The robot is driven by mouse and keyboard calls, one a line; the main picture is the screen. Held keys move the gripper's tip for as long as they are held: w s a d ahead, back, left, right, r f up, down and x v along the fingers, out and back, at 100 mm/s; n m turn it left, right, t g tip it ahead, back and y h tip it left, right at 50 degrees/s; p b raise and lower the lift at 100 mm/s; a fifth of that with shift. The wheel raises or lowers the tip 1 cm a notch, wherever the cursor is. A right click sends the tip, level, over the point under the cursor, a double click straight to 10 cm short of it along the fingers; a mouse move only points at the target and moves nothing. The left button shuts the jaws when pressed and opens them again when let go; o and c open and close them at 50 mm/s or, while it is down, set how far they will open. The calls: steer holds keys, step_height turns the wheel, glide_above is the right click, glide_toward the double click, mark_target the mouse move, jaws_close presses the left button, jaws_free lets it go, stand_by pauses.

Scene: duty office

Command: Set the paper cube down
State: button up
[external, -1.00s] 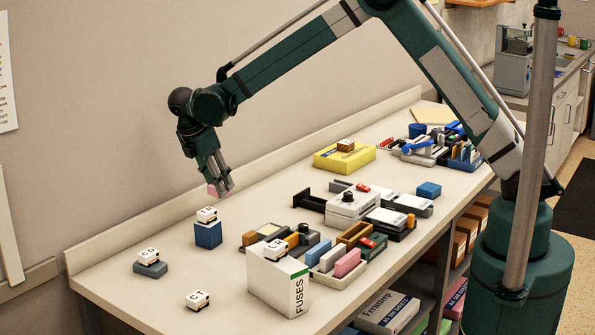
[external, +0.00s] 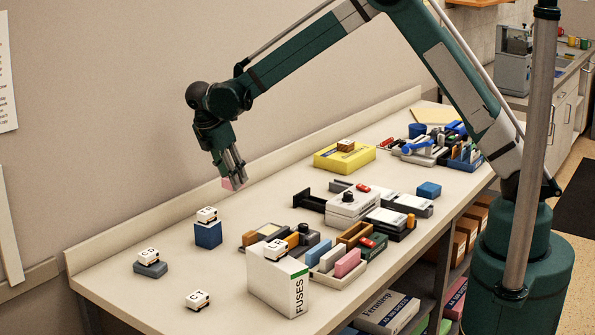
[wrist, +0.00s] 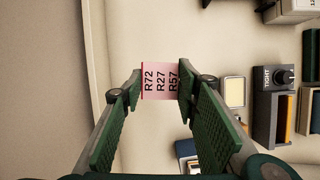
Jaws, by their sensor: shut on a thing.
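The paper cube (wrist: 160,82) is pink with printed lines "R72", "R27" and "R57". In the wrist view it sits between the fingertips of my gripper (wrist: 159,88), which is shut on it. In the external view the pink cube (external: 228,184) shows at the lower end of my gripper (external: 233,178), held in the air above the back part of the bench (external: 215,270). The fingers hide part of the cube there.
A blue block (external: 208,235) carrying a small labelled block (external: 207,215) stands to the left. A white FUSES box (external: 276,283) stands at the front. Cluttered office items fill the middle, near a yellow box (external: 343,158). Bare bench lies along the back wall.

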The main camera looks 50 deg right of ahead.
steer(key=s+d, duration=0.3)
steer(key=d, duration=0.8)
steer(key=s+d, duration=0.3)
steer(key=d, duration=0.8)
steer(key=s+d, duration=0.3)
steer(key=d, duration=0.7)
steer(key=s+d+n, duration=0.1)
steer(key=s+d, duration=2)
steer(key=d, duration=0.2)
steer(key=shift+d+b, duration=0.3)
steer(key=shift+b, duration=0.15)
steer(key=shift+f, duration=2.8)
steer(key=shift+f, duration=2.1)
steer(key=shift+f+b, duration=0.2)
steer(key=shift+b, duration=0.15)
